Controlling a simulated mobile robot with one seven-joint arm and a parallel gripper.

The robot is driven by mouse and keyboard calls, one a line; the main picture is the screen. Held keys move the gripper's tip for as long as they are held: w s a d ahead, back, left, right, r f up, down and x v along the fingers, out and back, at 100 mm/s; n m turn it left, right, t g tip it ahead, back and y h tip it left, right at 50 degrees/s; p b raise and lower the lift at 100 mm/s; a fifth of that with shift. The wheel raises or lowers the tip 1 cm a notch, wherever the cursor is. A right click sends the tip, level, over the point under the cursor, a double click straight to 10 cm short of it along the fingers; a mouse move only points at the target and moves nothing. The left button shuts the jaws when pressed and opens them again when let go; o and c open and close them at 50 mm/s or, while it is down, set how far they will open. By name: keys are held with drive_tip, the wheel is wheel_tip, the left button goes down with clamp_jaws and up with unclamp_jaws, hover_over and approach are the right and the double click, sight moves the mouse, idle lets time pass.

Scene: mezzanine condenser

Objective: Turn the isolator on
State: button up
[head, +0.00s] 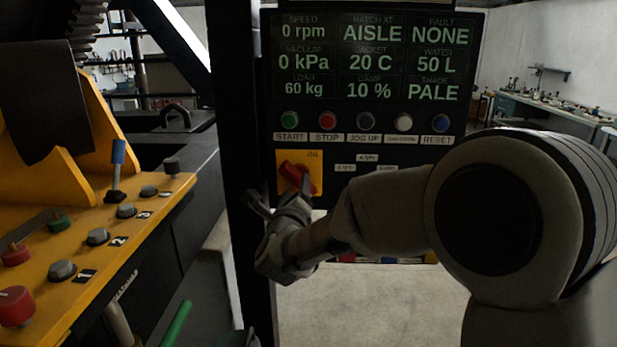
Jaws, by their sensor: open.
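The isolator is a red rotary handle (294,173) on a yellow plate (315,160) at the lower left of the dark control panel (370,105). The handle looks tilted, running from upper left to lower right. An "ON" mark shows at the plate's top right. My gripper (276,200) is open at the plate's lower edge, just below the handle. One finger reaches left of the plate. My gripper and wrist hide the plate's lower part, and I cannot tell whether a finger touches the handle.
A row of buttons, START (289,119) to RESET (441,124), sits above the isolator under a lit display (370,60). A yellow console (90,230) with knobs and a blue lever (118,160) stands at left. A dark post (237,120) stands left of the panel.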

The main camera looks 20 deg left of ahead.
sight(297, 183)
drive_tip(key=shift+p+x, duration=0.35)
drive_tip(key=shift+x, duration=2)
drive_tip(key=shift+d, duration=0.1)
clamp_jaws()
